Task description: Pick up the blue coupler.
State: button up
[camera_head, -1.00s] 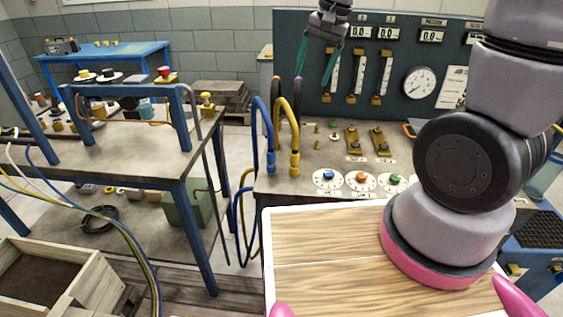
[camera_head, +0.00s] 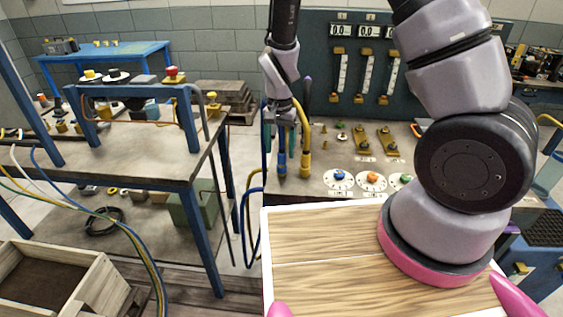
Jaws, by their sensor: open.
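The blue coupler (camera_head: 282,163) stands at the left front of the grey bench, at the end of a blue hose. My gripper (camera_head: 281,138) points down over it, its teal fingers partly hidden among the hoses. The fingers are open, and they appear to be around or just above the coupler's upper part; I cannot tell whether they touch it. A yellow coupler (camera_head: 305,163) with a yellow hose stands close on the right.
Dials with blue (camera_head: 340,175), orange (camera_head: 372,177) and green knobs lie right of the couplers. Brass fittings (camera_head: 363,141) stand behind them. A blue-framed table (camera_head: 150,170) is at left, and a wooden-topped surface (camera_head: 320,235) is in front.

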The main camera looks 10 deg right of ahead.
aim_at(282, 161)
jog(key=f, duration=0.5)
jog(key=shift+s+d+f, duration=0.1)
jog(key=shift+s+d, duration=0.05)
jog(key=shift+d, duration=0.05)
jog(key=shift+c, duration=0.3)
grip_shut()
